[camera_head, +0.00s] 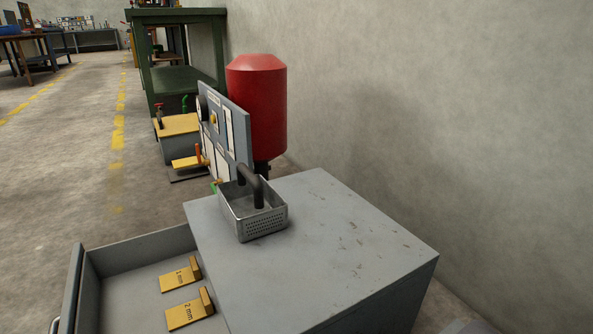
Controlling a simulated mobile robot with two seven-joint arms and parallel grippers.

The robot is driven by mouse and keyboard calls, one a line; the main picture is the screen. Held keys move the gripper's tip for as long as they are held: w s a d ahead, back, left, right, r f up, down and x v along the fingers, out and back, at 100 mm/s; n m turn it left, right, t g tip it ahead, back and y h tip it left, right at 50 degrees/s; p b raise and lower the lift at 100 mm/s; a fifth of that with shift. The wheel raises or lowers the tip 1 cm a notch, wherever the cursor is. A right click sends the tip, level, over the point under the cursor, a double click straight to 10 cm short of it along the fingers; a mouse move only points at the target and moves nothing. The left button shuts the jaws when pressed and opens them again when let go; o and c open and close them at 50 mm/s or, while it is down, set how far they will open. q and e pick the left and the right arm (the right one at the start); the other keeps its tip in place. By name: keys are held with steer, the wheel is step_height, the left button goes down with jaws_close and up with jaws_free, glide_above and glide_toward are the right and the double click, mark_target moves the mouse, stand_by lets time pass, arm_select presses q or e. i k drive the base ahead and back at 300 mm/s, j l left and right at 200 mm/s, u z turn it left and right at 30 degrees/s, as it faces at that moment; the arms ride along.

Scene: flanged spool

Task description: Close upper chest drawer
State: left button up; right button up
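A grey metal chest (325,240) stands against the wall at the lower middle right, with a scuffed top. Its upper drawer (125,256) is pulled out toward the left, showing its inside and its front panel at the left. Two yellow pieces marked in mm, one farther back (181,275) and one nearer (190,310), lie in the drawer. The drawer's near part is cut off by the bottom edge. A small grey curved shape at the bottom left edge may be the drawer's handle. Neither of my grippers is in view.
A perforated metal basket (253,220) with a dark handle stands on the chest top. Behind the chest are a red tank (257,108), a grey panel (226,135) and a green workbench (178,75). The floor (60,175) left of the drawer is clear.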

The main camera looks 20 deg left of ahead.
mark_target(114, 288)
steer(key=k+j+u, duration=0.1)
steer(key=j+u, duration=0.95)
steer(key=i+z, duration=0.1)
steer(key=z, duration=0.2)
steer(key=i+j+z, duration=0.15)
steer(key=z, duration=0.2)
